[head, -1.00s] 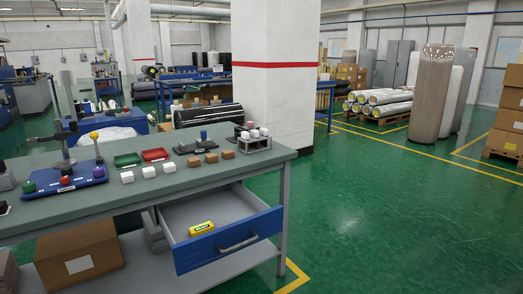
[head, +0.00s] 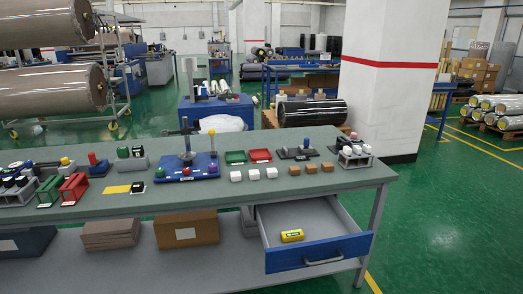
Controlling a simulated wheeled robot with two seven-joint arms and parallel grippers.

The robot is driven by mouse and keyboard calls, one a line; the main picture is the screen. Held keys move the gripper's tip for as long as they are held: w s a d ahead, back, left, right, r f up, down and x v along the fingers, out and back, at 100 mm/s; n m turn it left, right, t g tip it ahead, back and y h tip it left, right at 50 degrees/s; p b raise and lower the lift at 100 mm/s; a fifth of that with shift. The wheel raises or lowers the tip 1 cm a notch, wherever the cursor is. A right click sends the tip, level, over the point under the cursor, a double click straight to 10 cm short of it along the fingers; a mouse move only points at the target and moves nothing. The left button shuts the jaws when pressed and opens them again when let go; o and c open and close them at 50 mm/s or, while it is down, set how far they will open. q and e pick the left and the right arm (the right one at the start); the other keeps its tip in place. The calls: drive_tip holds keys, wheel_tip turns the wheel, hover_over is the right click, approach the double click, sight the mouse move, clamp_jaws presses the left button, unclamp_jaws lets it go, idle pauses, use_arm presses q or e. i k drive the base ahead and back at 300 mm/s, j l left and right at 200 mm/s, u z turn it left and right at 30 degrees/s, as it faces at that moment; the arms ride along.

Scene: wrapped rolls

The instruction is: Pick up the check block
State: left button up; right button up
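A yellow block (head: 292,236) with a dark label lies inside the open drawer (head: 341,219) under the right part of the workbench. The label is too small to read, so I cannot confirm that it is the check block. The drawer has a blue front (head: 318,252) with a grey handle, and nothing else shows inside it. Neither of my grippers is in view.
The green-topped workbench (head: 130,215) carries a blue fixture board (head: 187,168), white blocks (head: 254,174), brown blocks (head: 311,168), and green and red trays. Boxes (head: 186,230) stand on its lower shelf. Green floor (head: 450,230) is clear at the right.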

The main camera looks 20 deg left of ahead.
sight(138, 187)
drive_tip(key=u, duration=1.6)
drive_tip(key=i+l, duration=0.1)
drive_tip(key=l, duration=0.35)
drive_tip(key=i+l+u, duration=0.1)
drive_tip(key=l, duration=0.3)
